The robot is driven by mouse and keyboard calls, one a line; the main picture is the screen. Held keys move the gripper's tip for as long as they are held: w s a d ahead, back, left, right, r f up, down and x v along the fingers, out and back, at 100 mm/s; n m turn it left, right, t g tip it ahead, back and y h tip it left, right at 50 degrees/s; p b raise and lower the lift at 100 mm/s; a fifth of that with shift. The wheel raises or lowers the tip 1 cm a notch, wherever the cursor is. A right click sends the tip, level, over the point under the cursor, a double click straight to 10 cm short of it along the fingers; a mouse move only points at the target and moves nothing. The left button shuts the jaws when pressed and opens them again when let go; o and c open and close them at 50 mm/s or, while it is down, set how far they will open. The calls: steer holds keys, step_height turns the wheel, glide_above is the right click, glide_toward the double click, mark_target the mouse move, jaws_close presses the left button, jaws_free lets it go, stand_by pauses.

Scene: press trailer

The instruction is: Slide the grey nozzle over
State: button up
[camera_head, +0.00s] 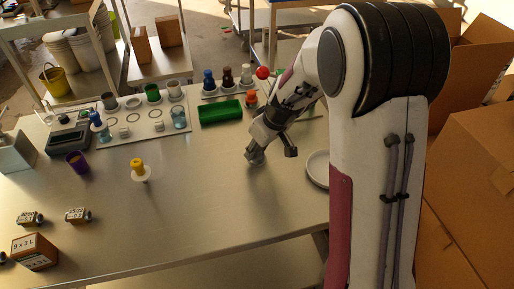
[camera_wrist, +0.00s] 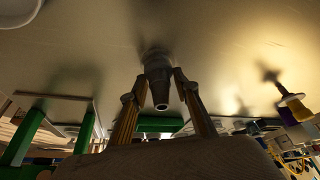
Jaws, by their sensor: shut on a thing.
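The grey nozzle (camera_wrist: 158,82) is a tapered grey piece with a dark round opening at its near end. In the wrist view it sits between the two fingers of my gripper (camera_wrist: 160,86), which is shut on it. Its far end meets a dark shadow on the table; whether it touches the surface is hard to tell. In the head view my gripper (camera_head: 257,156) is low over the middle-right of the metal table (camera_head: 215,215). The nozzle is mostly hidden there by the fingers.
A green block (camera_head: 221,112) lies behind my gripper. A white plate (camera_head: 319,168) is to its right. A yellow-topped piece (camera_head: 138,169) stands to the left. A board with cups and bottles (camera_head: 146,133) is at the back left. The table's front middle is clear.

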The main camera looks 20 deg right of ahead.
steer(key=shift+a, duration=0.2)
steer(key=shift+a, duration=9.8)
steer(key=o, duration=1.3)
steer(key=shift+c, duration=0.2)
steer(key=shift+r, duration=0.1)
steer(key=v, duration=1.2)
